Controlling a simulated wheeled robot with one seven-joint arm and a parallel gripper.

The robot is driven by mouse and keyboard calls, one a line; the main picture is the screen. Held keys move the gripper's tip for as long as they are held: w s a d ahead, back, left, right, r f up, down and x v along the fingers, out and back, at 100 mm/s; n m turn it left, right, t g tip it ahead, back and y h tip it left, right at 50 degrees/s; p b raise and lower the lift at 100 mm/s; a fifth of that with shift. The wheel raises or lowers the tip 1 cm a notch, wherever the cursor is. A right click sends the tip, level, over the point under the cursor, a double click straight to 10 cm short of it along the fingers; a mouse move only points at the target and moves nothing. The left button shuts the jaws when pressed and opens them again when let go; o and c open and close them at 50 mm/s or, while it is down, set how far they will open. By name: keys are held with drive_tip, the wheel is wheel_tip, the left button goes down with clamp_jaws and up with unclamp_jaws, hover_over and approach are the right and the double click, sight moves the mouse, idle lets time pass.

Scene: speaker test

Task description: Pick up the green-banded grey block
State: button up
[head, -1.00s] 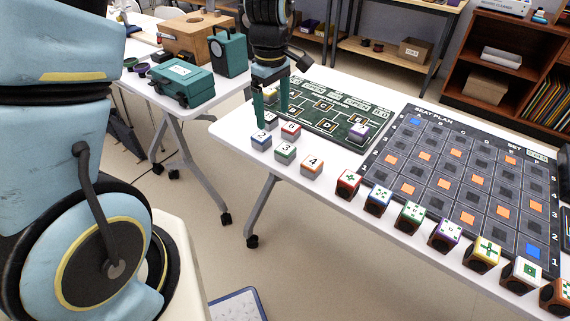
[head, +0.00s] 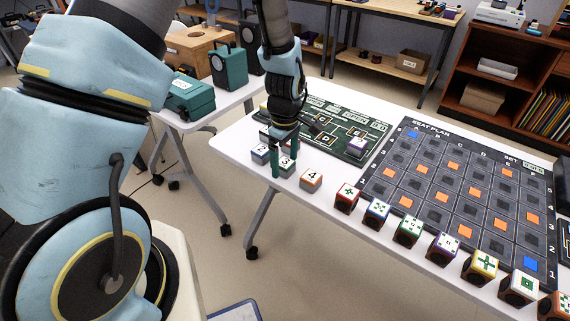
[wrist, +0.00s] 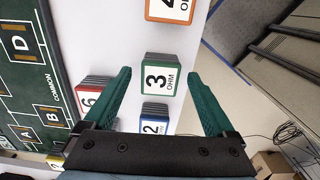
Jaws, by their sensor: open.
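The green-banded grey block (wrist: 158,77) has a white top marked "3 OHM". In the wrist view it lies between and just beyond the fingertips of my gripper (wrist: 159,74), with a gap on both sides. In the head view my gripper (head: 284,165) is low over the blocks, with its teal fingers on either side of the green-banded block (head: 286,169) and partly in front of it. The gripper is open and holds nothing. Whether its tips reach down beside the block is hard to tell.
An orange-banded block 4 (wrist: 172,8), a blue-banded block 2 (wrist: 154,121) and a red-banded block 6 (wrist: 88,97) stand close by. A dark green board (head: 365,146) lies behind. Coloured cubes line the table front by the seat plan board (head: 405,140). The table edge is near.

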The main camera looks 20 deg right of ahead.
drive_tip(key=shift+f, duration=0.65)
drive_tip(key=shift+c, duration=0.2)
clamp_jaws()
drive_tip(key=shift+r, duration=0.1)
